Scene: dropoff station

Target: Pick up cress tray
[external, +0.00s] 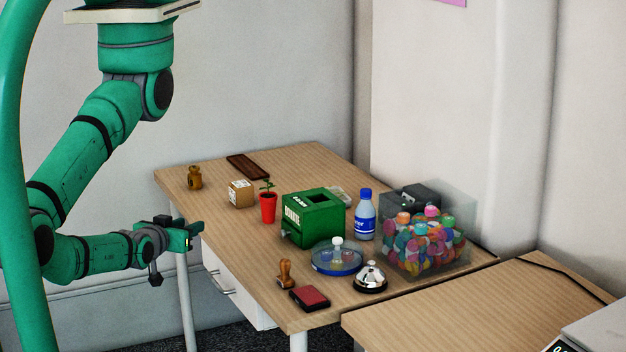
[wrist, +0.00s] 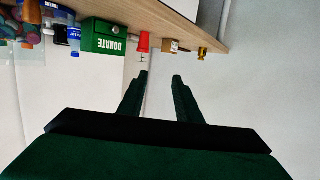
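A small pale, low thing with a hint of green (external: 341,194) lies behind the green donation box; it may be the cress tray, but it is mostly hidden and too small to be sure. I cannot make out a cress tray in the wrist view. My gripper (external: 196,234) is off the left edge of the table, clear of everything on it. In the wrist view my gripper (wrist: 160,76) has its two fingers apart with nothing between them.
The table (external: 222,234) holds a green donation box (external: 313,219), a red plant pot (external: 268,208), a cardboard cube (external: 241,194), a blue bottle (external: 365,216), a domed blue dish (external: 337,261), a bell (external: 370,278) and a clear bin of colourful capsules (external: 430,240). The table's left front is bare.

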